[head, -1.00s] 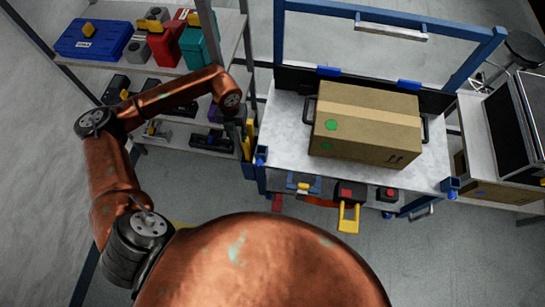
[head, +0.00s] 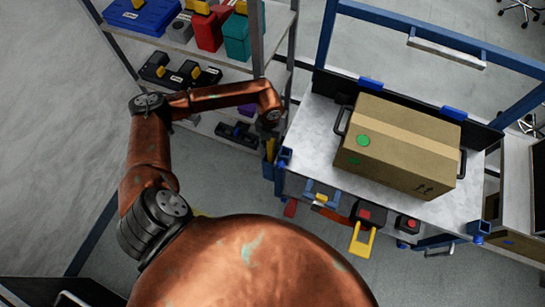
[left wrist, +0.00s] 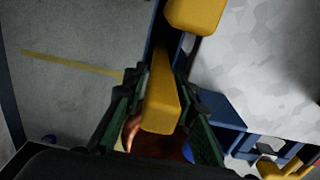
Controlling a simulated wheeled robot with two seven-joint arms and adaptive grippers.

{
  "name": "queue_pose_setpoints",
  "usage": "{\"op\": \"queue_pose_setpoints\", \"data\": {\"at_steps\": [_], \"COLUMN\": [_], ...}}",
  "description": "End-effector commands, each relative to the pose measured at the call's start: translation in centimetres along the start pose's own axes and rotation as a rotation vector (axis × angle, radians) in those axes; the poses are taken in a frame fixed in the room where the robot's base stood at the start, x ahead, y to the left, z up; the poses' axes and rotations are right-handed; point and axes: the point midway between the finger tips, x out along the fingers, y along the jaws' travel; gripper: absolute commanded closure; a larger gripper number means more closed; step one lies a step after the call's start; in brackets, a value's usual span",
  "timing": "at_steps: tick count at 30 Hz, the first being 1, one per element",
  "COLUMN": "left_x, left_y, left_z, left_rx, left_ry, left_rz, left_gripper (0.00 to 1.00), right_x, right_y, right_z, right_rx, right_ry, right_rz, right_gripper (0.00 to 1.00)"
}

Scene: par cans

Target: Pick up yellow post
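A yellow post (left wrist: 163,95) stands out in the middle of the left wrist view, between the two dark green fingers of my left gripper (left wrist: 162,80). The fingers are spread on either side, with a narrow gap seeming to show beside the post. In the head view my left gripper (head: 270,150) is at the left corner of the blue-framed cart (head: 310,135), with a bit of yellow showing there. A second yellow piece (left wrist: 195,15) is beyond the post in the wrist view.
A cardboard box (head: 400,145) sits on the cart's top. Red, black and yellow items, including a yellow handle (head: 362,240), are at its front side. A shelf unit (head: 240,70) with coloured cases stands behind my left arm. The floor left of the cart is clear.

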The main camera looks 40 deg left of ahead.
Motion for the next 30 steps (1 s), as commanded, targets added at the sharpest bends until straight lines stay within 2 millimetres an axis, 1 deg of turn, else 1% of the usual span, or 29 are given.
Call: {"op": "queue_pose_setpoints", "data": {"at_steps": [1, 4, 7, 12, 23, 30], "left_x": [0.98, 1.68, 1.85, 1.77, 1.75, 1.68], "left_y": [-0.01, -0.03, -0.02, -0.01, -0.03, -0.06], "left_z": [-0.13, -0.09, -0.05, -0.04, -0.04, 0.0], "left_rx": [0.0, 0.001, 0.001, 0.001, 0.001, 0.001], "left_ry": [0.004, 0.003, 0.001, 0.0, 0.0, 0.0], "left_rz": [0.001, 0.001, 0.001, 0.001, 0.001, 0.0], "left_gripper": [0.75, 0.75, 0.75, 0.75, 0.99, 1.0], "right_x": [0.14, 0.01, -0.08, -0.12, -0.11, -0.11], "right_y": [-0.07, -0.12, -0.14, -0.17, -0.19, -0.2], "right_z": [-0.11, -0.73, -1.05, -1.04, -1.04, -1.04], "right_rx": [0.004, 0.007, 0.008, 0.008, 0.008, 0.009], "right_ry": [-0.004, -0.005, -0.004, -0.004, -0.003, -0.003], "right_rz": [-0.001, -0.002, -0.002, -0.002, -0.002, -0.002], "right_gripper": [0.49, 0.49, 0.49, 0.49, 0.49, 0.49]}}
